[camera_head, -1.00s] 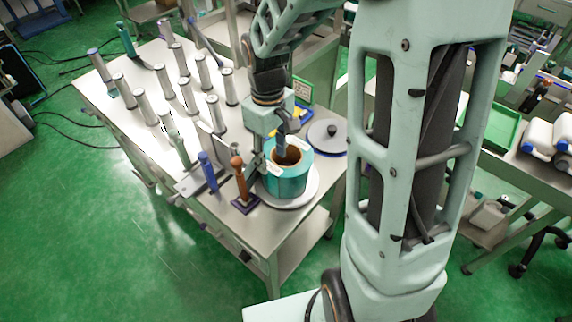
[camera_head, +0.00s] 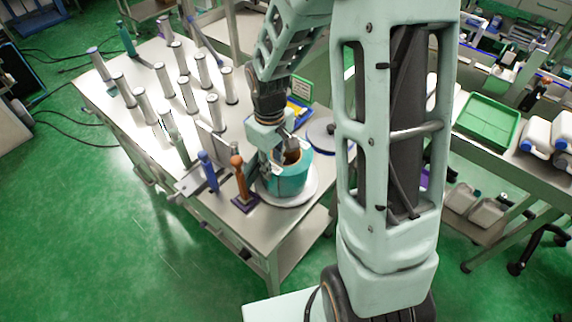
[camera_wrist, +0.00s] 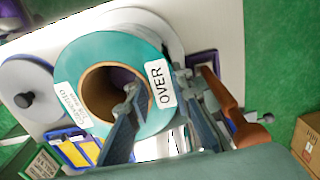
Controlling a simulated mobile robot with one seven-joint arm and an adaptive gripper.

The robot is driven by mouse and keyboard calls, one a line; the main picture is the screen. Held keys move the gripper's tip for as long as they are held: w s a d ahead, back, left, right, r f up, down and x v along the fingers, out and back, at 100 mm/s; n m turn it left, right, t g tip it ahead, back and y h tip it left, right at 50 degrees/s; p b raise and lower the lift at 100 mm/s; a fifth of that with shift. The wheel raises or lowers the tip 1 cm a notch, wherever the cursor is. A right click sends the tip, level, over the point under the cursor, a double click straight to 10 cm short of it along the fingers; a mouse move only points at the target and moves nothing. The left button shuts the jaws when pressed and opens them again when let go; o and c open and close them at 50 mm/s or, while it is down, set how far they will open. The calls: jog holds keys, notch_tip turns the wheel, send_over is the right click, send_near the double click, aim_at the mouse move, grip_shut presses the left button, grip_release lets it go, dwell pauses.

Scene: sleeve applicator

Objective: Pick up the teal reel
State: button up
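The teal reel (camera_head: 288,180) stands on a round pale plate (camera_head: 298,197) near the table's front corner. My gripper (camera_wrist: 160,85) is spread across the reel's wall. One finger is in the core and the other is beside the outer rim. I cannot tell whether either finger presses on the wall. In the head view my gripper (camera_head: 278,150) is low over the reel and hides part of its top and left side.
An orange-brown handled tool (camera_head: 238,178) and a blue-handled one (camera_head: 208,172) stand close left of the reel. A grey disc with a black knob (camera_head: 322,134) lies behind right. Several silver cylinders (camera_head: 188,95) stand farther left. A blue and yellow tray (camera_wrist: 78,150) is nearby.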

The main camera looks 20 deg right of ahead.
grip_shut()
jog(key=shift+w+r, duration=0.1)
jog(key=shift+w, duration=0.05)
jog(key=shift+r, duration=0.1)
